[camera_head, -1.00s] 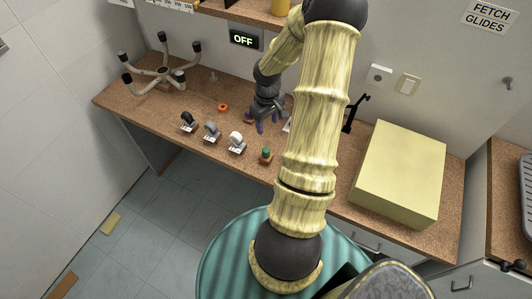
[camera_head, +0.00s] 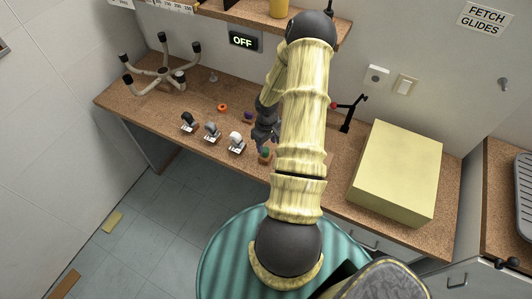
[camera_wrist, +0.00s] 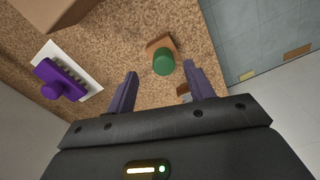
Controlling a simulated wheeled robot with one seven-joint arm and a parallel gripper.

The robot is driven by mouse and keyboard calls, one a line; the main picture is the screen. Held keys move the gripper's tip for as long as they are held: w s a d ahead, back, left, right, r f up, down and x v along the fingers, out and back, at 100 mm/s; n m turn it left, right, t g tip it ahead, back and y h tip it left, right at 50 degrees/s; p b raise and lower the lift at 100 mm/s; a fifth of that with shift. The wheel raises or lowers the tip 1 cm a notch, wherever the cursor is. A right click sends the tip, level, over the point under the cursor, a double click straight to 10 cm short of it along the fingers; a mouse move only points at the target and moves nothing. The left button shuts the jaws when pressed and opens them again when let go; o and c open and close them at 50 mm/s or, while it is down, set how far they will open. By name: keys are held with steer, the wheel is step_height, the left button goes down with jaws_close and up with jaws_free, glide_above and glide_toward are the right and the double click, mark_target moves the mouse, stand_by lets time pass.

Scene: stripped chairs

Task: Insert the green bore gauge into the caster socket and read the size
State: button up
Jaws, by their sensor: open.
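The green bore gauge (camera_wrist: 163,62) stands in a small brown block in the wrist view, ahead of my fingers and roughly between their tips. My gripper (camera_wrist: 161,72) is open and empty, with one dark purple finger on each side of the gauge's line. In the head view the green gauge (camera_head: 265,153) is near the bench's front edge, and my gripper (camera_head: 266,137) is just behind it, partly hidden by my arm. An upturned chair base (camera_head: 162,72) with dark-tipped legs lies at the back left. I cannot make out the caster socket.
Several casters on white cards (camera_head: 212,131) line the bench front, left of the gauge. An orange ring (camera_head: 222,108) and a purple piece (camera_wrist: 60,80) lie behind. A large yellow box (camera_head: 397,170) and black stand (camera_head: 347,115) are at right. The display reads OFF (camera_head: 243,40).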

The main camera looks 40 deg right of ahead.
mark_target(265, 149)
steer(key=shift+w+a+f+p, duration=0.1)
steer(key=shift+a+f+p, duration=0.05)
steer(key=shift+f+p, duration=0.35)
steer(key=shift+w+a+f+p, duration=0.1)
steer(key=shift+f+p, duration=0.5)
steer(key=shift+f, duration=1.5)
steer(key=c, duration=1.1)
steer(key=shift+r, duration=0.1)
step_height(265, 149, up, 10)
steer(key=shift+f+b, duration=0.1)
steer(key=shift+b, duration=1)
